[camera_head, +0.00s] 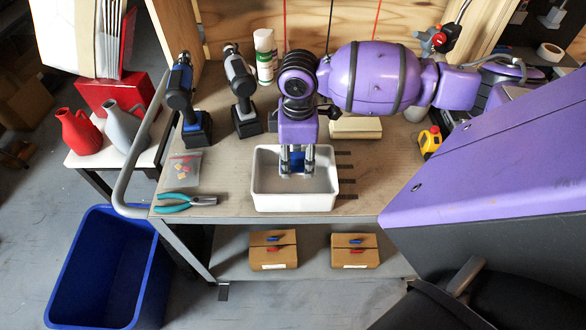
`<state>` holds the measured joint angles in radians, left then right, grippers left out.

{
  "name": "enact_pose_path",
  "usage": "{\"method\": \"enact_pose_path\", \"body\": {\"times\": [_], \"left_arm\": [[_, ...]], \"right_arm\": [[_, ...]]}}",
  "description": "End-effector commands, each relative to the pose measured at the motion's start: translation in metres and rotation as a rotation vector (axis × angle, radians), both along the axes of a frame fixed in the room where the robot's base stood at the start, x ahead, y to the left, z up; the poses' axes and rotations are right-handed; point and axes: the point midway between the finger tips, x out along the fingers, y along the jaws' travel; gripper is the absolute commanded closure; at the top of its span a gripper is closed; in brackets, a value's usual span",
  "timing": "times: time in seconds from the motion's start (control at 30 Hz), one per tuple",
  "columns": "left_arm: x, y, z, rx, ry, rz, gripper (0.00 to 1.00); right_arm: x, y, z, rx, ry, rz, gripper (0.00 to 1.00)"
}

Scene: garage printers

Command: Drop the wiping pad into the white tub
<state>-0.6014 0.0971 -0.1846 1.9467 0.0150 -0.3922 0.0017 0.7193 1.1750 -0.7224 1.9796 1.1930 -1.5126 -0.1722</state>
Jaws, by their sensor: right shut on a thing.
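The white tub (262,201) is an open rectangular container near the front of the workbench. My right gripper (297,168) points down over the tub, its fingertips within the outline of the tub's opening. It is shut on a blue piece, which I take to be the wiping pad (297,160). The pad shows only as a small blue patch between the fingers; the rest of it is hidden. I cannot tell how high it hangs above the tub's floor. My left gripper is not in view.
Pliers (186,201) and a small bag (184,166) lie left of the tub. Two drills (184,97) (241,84) and a spray can (264,56) stand behind. A cream block (356,128) and yellow tape measure (429,141) lie to the right. A blue bin (76,292) stands on the floor.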

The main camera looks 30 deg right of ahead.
Motion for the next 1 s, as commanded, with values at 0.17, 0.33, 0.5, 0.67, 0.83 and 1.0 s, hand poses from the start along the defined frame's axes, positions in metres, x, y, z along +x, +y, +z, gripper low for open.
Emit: {"method": "enact_pose_path", "body": {"times": [0.17,0.33,0.5,0.67,0.83,1.0], "left_arm": [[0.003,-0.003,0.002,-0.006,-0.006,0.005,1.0],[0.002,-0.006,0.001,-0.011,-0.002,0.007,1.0],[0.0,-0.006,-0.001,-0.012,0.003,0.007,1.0],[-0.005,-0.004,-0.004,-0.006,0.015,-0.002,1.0],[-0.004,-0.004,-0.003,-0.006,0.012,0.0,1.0],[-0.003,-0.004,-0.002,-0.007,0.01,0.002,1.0]], "right_arm": [[0.001,0.0,0.003,0.0,-0.006,0.0,0.82],[0.001,0.0,0.003,0.0,-0.005,0.0,0.34],[0.001,0.0,0.003,0.0,-0.005,0.0,0.32],[0.001,0.0,0.003,0.0,-0.005,-0.001,0.32],[0.002,0.0,0.02,0.001,-0.009,0.0,0.32],[0.002,0.0,0.055,-0.001,-0.01,0.0,0.32]]}}
